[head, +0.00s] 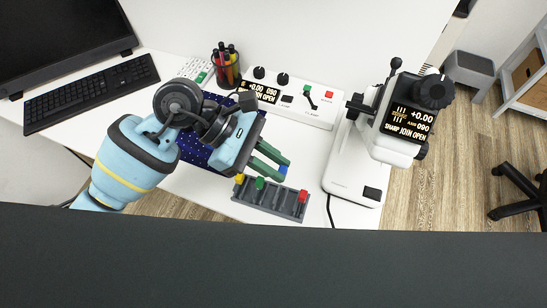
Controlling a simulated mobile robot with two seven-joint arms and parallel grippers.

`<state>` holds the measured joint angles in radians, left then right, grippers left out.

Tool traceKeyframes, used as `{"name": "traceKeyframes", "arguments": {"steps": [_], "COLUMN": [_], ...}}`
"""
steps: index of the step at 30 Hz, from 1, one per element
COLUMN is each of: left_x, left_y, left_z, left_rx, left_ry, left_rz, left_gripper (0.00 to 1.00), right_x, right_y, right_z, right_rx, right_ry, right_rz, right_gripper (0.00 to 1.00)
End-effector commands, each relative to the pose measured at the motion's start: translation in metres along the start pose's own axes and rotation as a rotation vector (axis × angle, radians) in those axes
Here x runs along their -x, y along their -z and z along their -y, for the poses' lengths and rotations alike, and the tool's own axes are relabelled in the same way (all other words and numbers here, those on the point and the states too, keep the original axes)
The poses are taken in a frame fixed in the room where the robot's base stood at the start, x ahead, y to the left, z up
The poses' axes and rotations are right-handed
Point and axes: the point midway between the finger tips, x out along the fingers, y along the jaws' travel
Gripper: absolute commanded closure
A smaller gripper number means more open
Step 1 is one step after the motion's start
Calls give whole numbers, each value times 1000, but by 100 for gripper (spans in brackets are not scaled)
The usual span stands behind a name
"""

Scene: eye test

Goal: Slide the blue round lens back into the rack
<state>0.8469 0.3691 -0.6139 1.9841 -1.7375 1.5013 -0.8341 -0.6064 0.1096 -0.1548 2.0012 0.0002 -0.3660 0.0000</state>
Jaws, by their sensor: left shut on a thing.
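The grey rack (270,208) lies on the white desk near its front edge. A yellow piece (240,178) and a green piece (260,184) stand at its left part, and a red piece (303,196) at its right end. My left gripper (284,168) has green fingers and is shut on the blue lens (283,170), of which only a small blue part shows at the fingertips. The gripper is over the rack's far side; the lens appears apart from the rack, but its height is hard to tell. My right gripper is not in view.
A white instrument (345,185) with a black display stands to the right. A control box (310,112) and a pen cup (226,70) are behind the gripper. A dark blue cloth (195,150) lies under my left arm. A keyboard (92,92) is at the left.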

Motion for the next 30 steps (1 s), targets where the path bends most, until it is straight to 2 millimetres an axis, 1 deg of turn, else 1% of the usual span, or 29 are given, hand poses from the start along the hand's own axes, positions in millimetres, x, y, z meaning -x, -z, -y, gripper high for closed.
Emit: {"name": "traceKeyframes", "arguments": {"steps": [2, 11, 26, 30], "left_x": [-3, -11, -23, -22], "left_y": [4, 14, 32, 31], "left_z": [0, 0, 0, 0], "left_rx": [2, 0, 1, -1], "left_ry": [1, 0, 1, 0], "left_rz": [1, 0, 0, -1], "left_gripper": [100, 100, 100, 100], "right_x": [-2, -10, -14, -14], "right_y": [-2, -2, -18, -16], "right_z": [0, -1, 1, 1], "right_rx": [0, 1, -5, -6], "right_ry": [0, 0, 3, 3], "right_rz": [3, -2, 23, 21], "right_gripper": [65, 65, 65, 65]}}
